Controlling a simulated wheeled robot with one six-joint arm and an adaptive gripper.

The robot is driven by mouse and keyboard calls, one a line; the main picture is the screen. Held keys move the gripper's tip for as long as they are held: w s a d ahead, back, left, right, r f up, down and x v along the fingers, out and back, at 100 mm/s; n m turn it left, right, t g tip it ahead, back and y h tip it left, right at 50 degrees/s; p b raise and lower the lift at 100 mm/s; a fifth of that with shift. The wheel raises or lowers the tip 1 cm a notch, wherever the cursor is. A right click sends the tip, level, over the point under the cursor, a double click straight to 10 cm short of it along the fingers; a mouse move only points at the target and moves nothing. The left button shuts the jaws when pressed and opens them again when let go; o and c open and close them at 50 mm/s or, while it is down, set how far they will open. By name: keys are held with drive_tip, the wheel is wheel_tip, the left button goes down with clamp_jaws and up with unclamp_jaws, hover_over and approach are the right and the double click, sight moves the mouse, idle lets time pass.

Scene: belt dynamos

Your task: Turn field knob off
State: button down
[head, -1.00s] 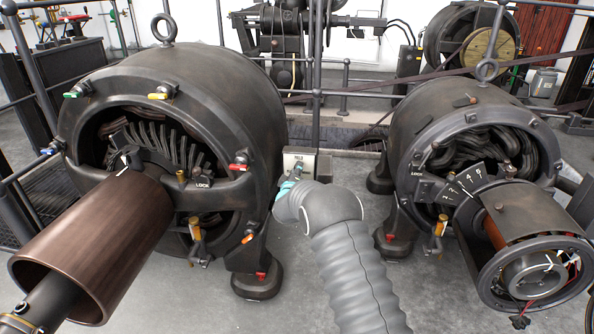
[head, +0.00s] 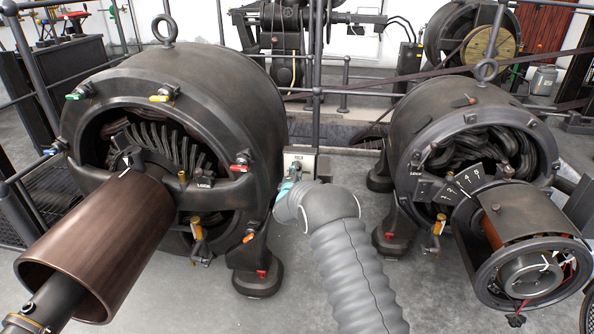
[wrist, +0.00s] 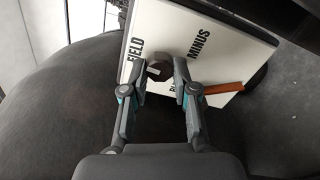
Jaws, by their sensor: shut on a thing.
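The field knob (wrist: 158,70) is a dark brown faceted knob on a white panel (wrist: 190,22) in the wrist view. The panel carries the word FIELD to the left of the knob and MINUS to its right; another label is mostly hidden. My gripper (wrist: 159,72) has a fingertip on each side of the knob and is shut on it. In the head view the panel is on a small pale box (head: 300,160) between the two dynamos. My grey wrist hides the knob and most of the gripper there; a teal part of the gripper (head: 284,189) shows.
A large dark dynamo (head: 215,95) stands close on the left, its curved housing beside my gripper. A smaller dynamo (head: 430,105) stands on the right. An orange lever (wrist: 223,88) sticks out just right of the gripper. Railings (head: 343,90) run behind.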

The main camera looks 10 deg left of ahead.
drive_tip(key=shift+a+n, duration=0.1)
drive_tip(key=shift+n, duration=0.5)
drive_tip(key=c, duration=0.9)
unclamp_jaws()
drive_tip(key=shift+s, duration=0.1)
drive_tip(key=s, duration=1.1)
drive_tip(key=shift+s+a, duration=0.1)
drive_tip(key=shift+s, duration=0.3)
